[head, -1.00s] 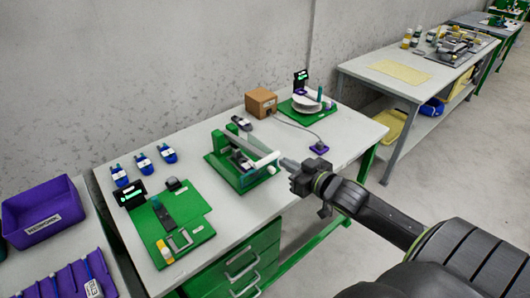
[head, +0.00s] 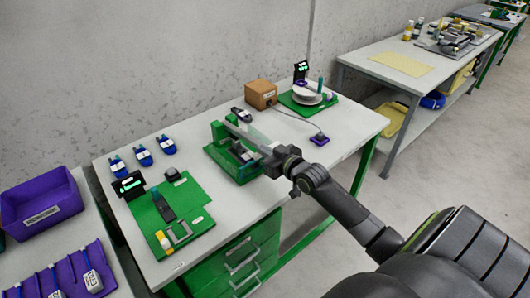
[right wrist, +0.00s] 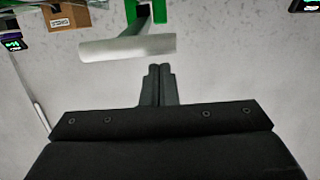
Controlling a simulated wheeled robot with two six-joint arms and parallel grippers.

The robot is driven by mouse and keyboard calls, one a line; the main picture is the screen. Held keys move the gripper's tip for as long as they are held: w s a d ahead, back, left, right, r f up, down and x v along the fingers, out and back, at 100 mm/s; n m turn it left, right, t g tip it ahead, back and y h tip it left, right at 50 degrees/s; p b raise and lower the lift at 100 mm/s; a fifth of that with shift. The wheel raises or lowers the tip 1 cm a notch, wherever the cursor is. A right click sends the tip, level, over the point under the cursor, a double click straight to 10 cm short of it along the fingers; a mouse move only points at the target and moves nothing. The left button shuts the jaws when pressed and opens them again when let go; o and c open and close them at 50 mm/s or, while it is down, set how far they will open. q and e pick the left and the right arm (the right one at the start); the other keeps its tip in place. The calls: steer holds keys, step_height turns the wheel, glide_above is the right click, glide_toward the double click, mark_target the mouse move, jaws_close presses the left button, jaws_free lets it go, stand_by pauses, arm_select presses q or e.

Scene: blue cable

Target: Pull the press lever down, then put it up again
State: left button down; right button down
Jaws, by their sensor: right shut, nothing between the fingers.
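The green press (head: 218,157) stands on the middle of the workbench. Its grey lever arm (head: 246,134) runs from the top of the post toward my right gripper, above the base. In the right wrist view the lever's pale crossbar handle (right wrist: 110,48) lies across the picture, just beyond the fingertips. My right gripper (head: 268,166) is at the lever's front end and hides the handle in the head view. Its fingers (right wrist: 159,72) are shut with nothing between them. I cannot tell whether they touch the handle. My left gripper is not in view.
A green board (head: 193,198) with a small display lies left of the press. A brown box (head: 261,94) and a green plate-holding station (head: 325,112) are behind right. Blue items (head: 143,155) lie at the back left.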

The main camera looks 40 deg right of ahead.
steer(key=shift+f, duration=0.2)
steer(key=f+b, duration=0.2)
steer(key=f, duration=0.1)
steer(key=shift+s, duration=0.3)
steer(key=shift+r, duration=0.15)
